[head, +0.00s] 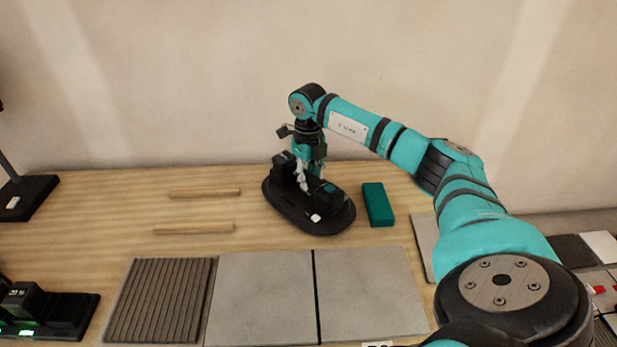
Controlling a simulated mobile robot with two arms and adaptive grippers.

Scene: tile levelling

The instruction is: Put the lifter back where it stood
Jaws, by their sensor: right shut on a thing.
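The lifter (335,218) is a black oval body with two raised black blocks and a small white part on its front edge. It is at the back middle of the wooden table, left of a teal block. My right gripper (304,183) reaches down from above between the two raised blocks and is shut on the lifter. The fingers and the part they grip are small and partly hidden by the blocks. I cannot tell whether the lifter's underside touches the table or is slightly above it. My left gripper is not in view.
The teal block (378,204) lies close to the lifter's right. Two wooden strips (205,193) (195,229) lie to its left. In front are a ribbed panel (160,300) and grey tiles (262,298) (368,290). A black device with green lights (62,312) is at front left.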

